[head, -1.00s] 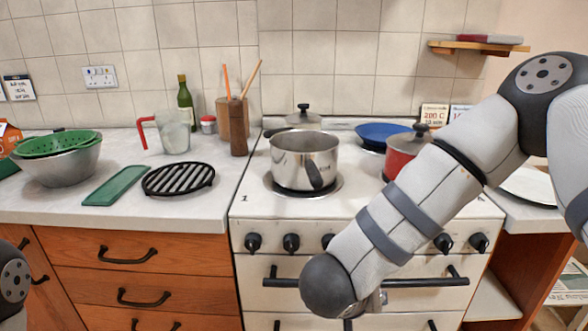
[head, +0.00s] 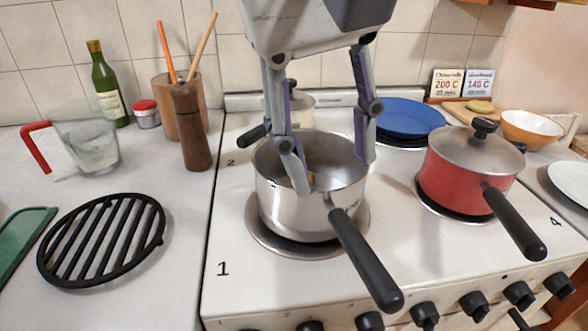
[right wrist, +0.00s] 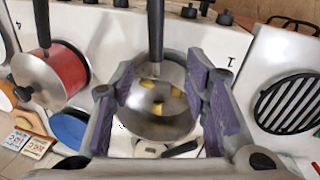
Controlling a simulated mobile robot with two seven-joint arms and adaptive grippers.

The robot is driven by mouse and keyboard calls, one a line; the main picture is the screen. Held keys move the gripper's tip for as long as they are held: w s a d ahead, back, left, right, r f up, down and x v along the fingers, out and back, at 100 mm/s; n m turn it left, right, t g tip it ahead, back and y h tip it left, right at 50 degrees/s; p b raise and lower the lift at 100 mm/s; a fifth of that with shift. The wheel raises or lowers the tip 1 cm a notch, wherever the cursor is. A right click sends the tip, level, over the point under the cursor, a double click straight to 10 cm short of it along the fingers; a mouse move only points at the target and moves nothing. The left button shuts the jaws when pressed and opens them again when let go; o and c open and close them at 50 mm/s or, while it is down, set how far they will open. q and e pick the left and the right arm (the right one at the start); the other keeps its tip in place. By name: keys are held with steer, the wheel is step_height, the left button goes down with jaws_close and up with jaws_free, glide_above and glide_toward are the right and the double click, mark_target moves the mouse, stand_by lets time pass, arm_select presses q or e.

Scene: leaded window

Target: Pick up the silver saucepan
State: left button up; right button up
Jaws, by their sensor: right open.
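The silver saucepan (head: 288,212) stands uncovered on the front-left burner, its black handle (head: 365,260) pointing toward the front right. In the right wrist view the saucepan (right wrist: 160,125) lies between my fingers, with yellow pieces inside. My right gripper (head: 332,176) points down over it, open and empty. One finger overlaps the pan's opening and the other is by its right rim; I cannot tell whether either touches. The gripper also shows in the right wrist view (right wrist: 160,78), its purple-padded fingers spread apart. My left gripper is out of view.
A red lidded pot (head: 460,185) stands to the right, its handle toward the front. Behind are a blue plate (head: 410,117) and another pot (head: 300,108), partly hidden. A pepper mill (head: 192,135) and black trivet (head: 100,240) are on the left counter.

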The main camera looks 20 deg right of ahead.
mark_target(350, 231)
steer(key=d+f, duration=0.1)
steer(key=f, duration=0.2)
steer(key=s+f, duration=0.1)
steer(key=f, duration=0.3)
steer(key=s+d+f, duration=0.1)
steer(key=f, duration=0.3)
steer(key=shift+d, duration=0.3)
steer(key=shift+r, duration=0.15)
jaws_close()
